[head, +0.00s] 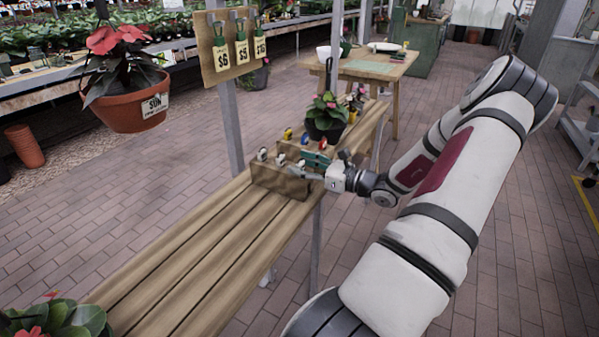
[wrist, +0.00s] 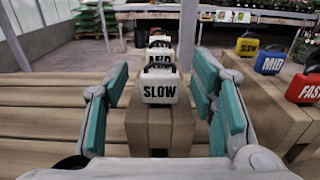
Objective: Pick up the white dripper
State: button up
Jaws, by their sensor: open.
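A white dripper (wrist: 159,86) with a black handle and the word SLOW stands on a wooden block in the middle of the wrist view. My gripper (wrist: 159,110) is open, its teal-padded fingers apart on the left and right of this dripper, which appears between them and slightly beyond. No contact shows. In the head view my gripper (head: 312,165) is at the right end of the wooden rack (head: 275,182); the near dripper is largely hidden there by the fingers.
Another white dripper (wrist: 160,54) stands behind the first. Yellow (wrist: 247,46), blue (wrist: 270,62) and red (wrist: 304,87) drippers stand in a row to the right. A potted plant (head: 326,120) stands behind the rack. The slatted bench (head: 190,250) is clear left of the rack.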

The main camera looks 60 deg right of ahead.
jog(key=shift+w, duration=0.4)
jog(key=c, duration=0.9)
notch_tip(320, 180, up, 10)
jog(key=p, duration=0.2)
jog(key=shift+p, duration=0.3)
